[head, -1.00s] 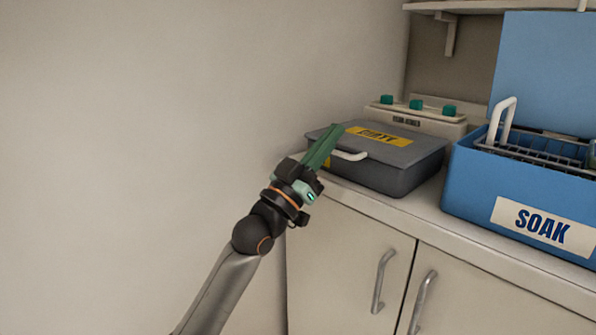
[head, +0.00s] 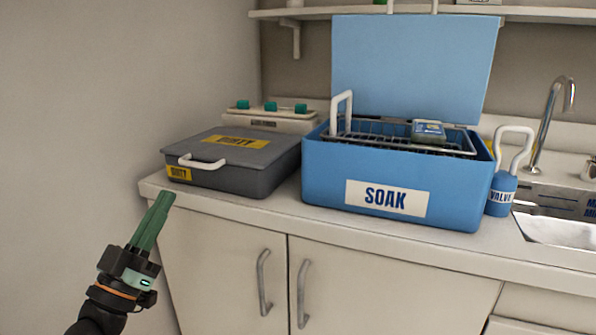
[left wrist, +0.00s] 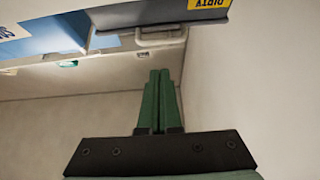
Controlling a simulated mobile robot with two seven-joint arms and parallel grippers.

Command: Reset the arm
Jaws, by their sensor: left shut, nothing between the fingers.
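My left gripper (head: 154,218) has green fingers pressed together with nothing between them. In the head view it is at the lower left, pointing up, in front of the counter's left end and apart from the grey box. Its closed fingers also show in the left wrist view (left wrist: 159,95), pointing away from the camera, with the counter and boxes above them in the picture. My right gripper is in neither view.
A closed grey box (head: 232,160) labelled DIRTY sits at the counter's left end. Beside it is an open blue SOAK box (head: 320,180) with a wire basket (head: 385,140). Cabinet doors (head: 390,285) are below.

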